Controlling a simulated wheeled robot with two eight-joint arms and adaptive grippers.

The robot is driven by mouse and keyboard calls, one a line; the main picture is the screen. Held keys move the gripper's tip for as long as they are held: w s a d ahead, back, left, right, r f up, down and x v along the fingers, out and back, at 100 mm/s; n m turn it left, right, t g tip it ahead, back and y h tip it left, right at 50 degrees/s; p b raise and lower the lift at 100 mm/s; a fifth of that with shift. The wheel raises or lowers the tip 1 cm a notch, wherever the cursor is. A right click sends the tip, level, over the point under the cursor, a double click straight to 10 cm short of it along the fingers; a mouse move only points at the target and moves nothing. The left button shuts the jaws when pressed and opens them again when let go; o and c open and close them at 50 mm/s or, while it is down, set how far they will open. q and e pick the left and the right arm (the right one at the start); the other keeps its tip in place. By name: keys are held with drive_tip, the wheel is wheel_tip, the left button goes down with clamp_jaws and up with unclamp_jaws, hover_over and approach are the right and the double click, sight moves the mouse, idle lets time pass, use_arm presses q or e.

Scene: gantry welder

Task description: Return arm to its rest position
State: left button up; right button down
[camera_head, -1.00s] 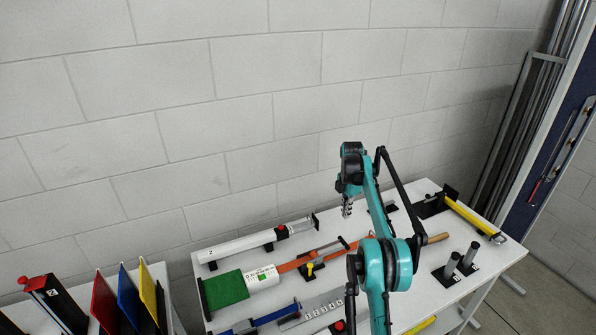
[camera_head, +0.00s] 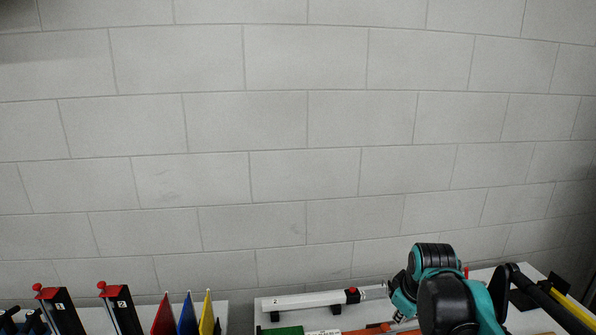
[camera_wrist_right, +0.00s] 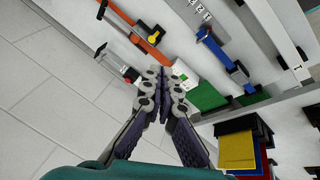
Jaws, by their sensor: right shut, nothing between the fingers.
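My right arm (camera_head: 450,290), teal and black, shows at the lower right of the head view, in front of the white table. Its gripper (camera_head: 400,317) is partly cut off at the bottom edge of that view. In the right wrist view the right gripper (camera_wrist_right: 164,78) has its fingers together, with nothing held between them. My left arm and gripper are not in view.
The white table (camera_head: 530,322) bears a white tube (camera_head: 305,302) and a green block (camera_head: 285,331). Red (camera_head: 163,318), blue (camera_head: 187,318) and yellow (camera_head: 206,316) panels stand at the lower left.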

drive_tip(key=s+a+f+m+t+b, duration=0.1)
drive_tip(key=s+a+f+m, duration=0.2)
drive_tip(key=s+f, duration=0.3)
drive_tip(key=s+a+f+m+t+b, duration=0.1)
drive_tip(key=s+a+f+m+b, duration=0.1)
drive_tip(key=s+f, duration=0.5)
drive_tip(key=s+a+m, duration=0.1)
drive_tip(key=s+m, duration=0.1)
drive_tip(key=s, duration=0.2)
drive_tip(key=shift+s+t+y, duration=0.3)
idle(0.8)
